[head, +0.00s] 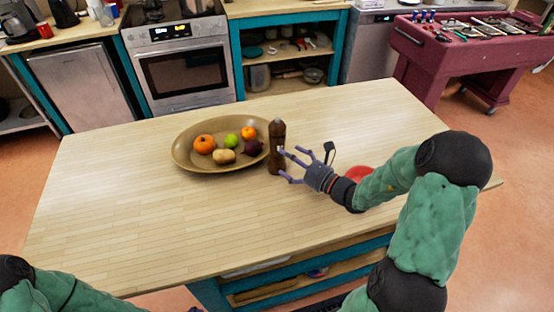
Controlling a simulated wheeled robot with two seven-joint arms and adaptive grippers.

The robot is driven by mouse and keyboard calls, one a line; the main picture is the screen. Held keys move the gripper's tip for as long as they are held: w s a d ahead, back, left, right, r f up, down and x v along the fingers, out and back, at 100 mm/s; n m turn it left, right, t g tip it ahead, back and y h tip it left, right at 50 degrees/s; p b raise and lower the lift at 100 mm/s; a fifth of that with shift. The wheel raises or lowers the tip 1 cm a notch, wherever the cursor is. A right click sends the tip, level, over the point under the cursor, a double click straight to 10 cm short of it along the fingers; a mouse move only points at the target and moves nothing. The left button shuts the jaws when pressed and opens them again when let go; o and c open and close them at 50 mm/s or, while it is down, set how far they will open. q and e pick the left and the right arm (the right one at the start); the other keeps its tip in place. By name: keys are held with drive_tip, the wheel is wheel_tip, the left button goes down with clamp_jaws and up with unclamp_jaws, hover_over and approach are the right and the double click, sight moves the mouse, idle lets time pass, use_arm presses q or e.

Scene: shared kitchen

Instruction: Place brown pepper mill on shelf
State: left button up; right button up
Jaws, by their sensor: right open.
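The brown pepper mill (277,150) stands upright on the wooden island top, touching or very close to the right rim of the fruit bowl. My right gripper (287,165) is open, its fingers pointing left at the mill. The fingertips reach the mill's right side in the picture; whether they touch it I cannot tell. Open shelves (290,68) show in the teal unit at the back, holding pots and small items. Another shelf (265,291) shows low in the island's near side. My left gripper is out of view; only part of my left arm shows at bottom left.
An oval brown bowl (182,153) holds several fruits and vegetables. A red round object (358,173) lies partly behind my right arm. The island top (130,215) is clear on the left and front. An oven (180,75) and a foosball table (455,55) stand behind.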

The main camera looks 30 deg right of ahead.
sight(280, 156)
drive_tip(key=b+x, duration=0.1)
drive_tip(key=x, duration=0.3)
drive_tip(key=shift+s+a+f+b, duration=0.15)
drive_tip(key=shift+s+a+b, duration=0.05)
drive_tip(key=shift+a+b, duration=0.15)
drive_tip(key=shift+w+a, duration=0.15)
drive_tip(key=shift+w, duration=0.5)
drive_tip(key=shift+c, duration=0.2)
drive_tip(key=c, duration=1.6)
drive_tip(key=shift+o, duration=0.2)
drive_tip(key=shift+r, duration=0.55)
wheel_tip(280, 156, up, 3)
drive_tip(key=shift+f+p, duration=0.15)
drive_tip(key=shift+p, duration=0.9)
drive_tip(key=s+a+r+p, duration=0.1)
drive_tip(key=s+r+p, duration=0.1)
drive_tip(key=s+r, duration=0.3)
drive_tip(key=shift+a+r+p, duration=0.4)
drive_tip(key=shift+r, duration=0.3)
drive_tip(key=s+a+r, duration=0.1)
drive_tip(key=s, duration=0.1)
drive_tip(key=s+a+r+p, duration=0.1)
drive_tip(key=s, duration=0.2)
drive_tip(key=s+a+r+p, duration=0.1)
drive_tip(key=s, duration=0.2)
drive_tip(key=shift+s, duration=0.1)
